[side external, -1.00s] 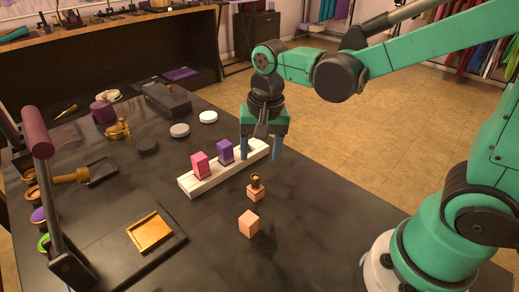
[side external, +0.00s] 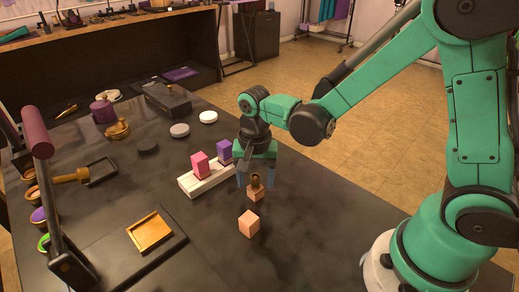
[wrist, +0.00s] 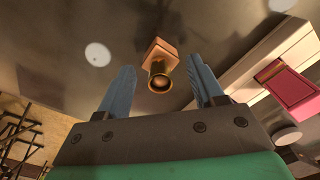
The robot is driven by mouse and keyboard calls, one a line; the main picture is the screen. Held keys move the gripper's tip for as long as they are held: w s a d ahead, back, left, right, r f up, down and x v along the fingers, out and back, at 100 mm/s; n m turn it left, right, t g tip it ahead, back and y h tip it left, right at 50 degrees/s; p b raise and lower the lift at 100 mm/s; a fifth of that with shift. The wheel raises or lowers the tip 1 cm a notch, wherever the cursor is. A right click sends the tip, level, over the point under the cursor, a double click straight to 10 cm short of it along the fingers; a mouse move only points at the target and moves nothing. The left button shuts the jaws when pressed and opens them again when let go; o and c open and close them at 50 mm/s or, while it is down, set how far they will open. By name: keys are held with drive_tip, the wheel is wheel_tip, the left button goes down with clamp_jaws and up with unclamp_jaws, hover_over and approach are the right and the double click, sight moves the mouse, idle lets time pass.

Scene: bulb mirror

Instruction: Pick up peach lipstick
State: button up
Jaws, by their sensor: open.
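The peach lipstick (side external: 254,194) stands upright on the dark table, a peach square base with a brass-brown tube on top. It also shows in the wrist view (wrist: 161,54), with the round open tube end toward the camera. My gripper (side external: 256,182) is low at the lipstick, with its blue fingers apart. In the wrist view my gripper (wrist: 162,64) has one finger to each side of the lipstick, with gaps visible and no clear contact. A separate peach block (side external: 248,224), perhaps its cap, stands on the table nearer the camera.
A white rack (side external: 203,182) with a pink block (side external: 200,166) and a purple block (side external: 224,151) lies just left of my gripper. A tray with a golden inset (side external: 150,232) and a maroon-topped stand (side external: 36,132) are farther left. The table right of the lipstick is clear.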

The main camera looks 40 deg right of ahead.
clamp_jaws()
